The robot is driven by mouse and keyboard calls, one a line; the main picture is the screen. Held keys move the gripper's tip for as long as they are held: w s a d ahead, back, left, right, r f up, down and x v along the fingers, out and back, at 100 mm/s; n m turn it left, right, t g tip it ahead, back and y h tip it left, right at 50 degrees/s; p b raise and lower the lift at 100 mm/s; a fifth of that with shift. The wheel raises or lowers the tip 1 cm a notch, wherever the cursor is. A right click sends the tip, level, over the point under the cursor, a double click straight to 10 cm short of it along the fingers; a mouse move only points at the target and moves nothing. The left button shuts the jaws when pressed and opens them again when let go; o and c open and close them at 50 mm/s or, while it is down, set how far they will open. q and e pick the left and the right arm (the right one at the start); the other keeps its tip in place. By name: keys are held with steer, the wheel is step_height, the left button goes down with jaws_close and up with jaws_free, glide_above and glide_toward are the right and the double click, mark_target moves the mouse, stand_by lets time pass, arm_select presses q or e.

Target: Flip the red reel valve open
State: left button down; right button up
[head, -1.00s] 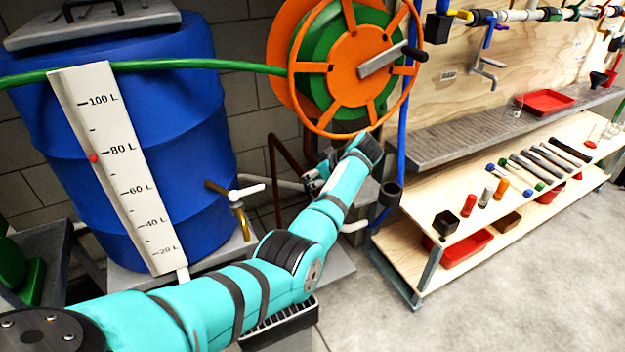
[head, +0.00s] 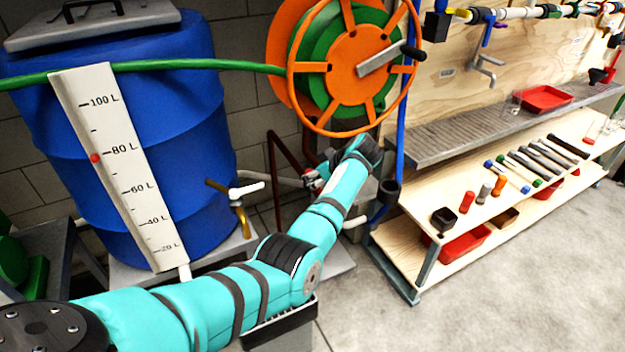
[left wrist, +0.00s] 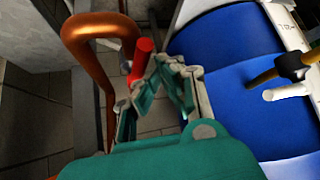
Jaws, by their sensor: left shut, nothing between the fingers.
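The red valve handle shows in the left wrist view (left wrist: 143,60) as a short red rod beside a copper-brown pipe (left wrist: 100,65). In the head view, a small red part (head: 309,173) shows at the tip of my left gripper (head: 318,182), below the orange and green hose reel (head: 350,70). In the left wrist view, my left gripper (left wrist: 160,75) is shut and empty, its fingertips close against or beside the red rod. I cannot tell whether they touch. The valve's body is mostly hidden. My right gripper is not in view.
A blue barrel (head: 150,120) with a level gauge (head: 117,165) and a white-handled tap (head: 246,191) stands left of my gripper. A blue pipe (head: 401,110) and a wooden workbench (head: 450,210) stand to the right. Clear floor (head: 530,270) lies at the front right.

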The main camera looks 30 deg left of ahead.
arm_select(q)
steer(key=a+r+p+v, duration=0.1)
steer(key=p+v, duration=0.2)
steer(key=v, duration=0.7)
steer(key=s+f+m+t+h+p, duration=0.4)
steer(key=f+p, duration=0.3)
steer(key=f, duration=0.7)
steer(key=s+a+r+n+t+h+p, duration=0.1)
steer(key=s+a+r+n+t+p, duration=0.1)
steer(key=s+a+r+t, duration=0.3)
steer(key=s+a+r+n+t+h+p, duration=0.1)
steer(key=s+a+r+t, duration=0.2)
steer(key=r, duration=0.4)
steer(key=d+f+b+x, duration=0.1)
steer(key=d+x, duration=0.1)
steer(key=x, duration=1.1)
steer(key=shift+d+f, duration=0.35)
steer(key=shift+d, duration=0.1)
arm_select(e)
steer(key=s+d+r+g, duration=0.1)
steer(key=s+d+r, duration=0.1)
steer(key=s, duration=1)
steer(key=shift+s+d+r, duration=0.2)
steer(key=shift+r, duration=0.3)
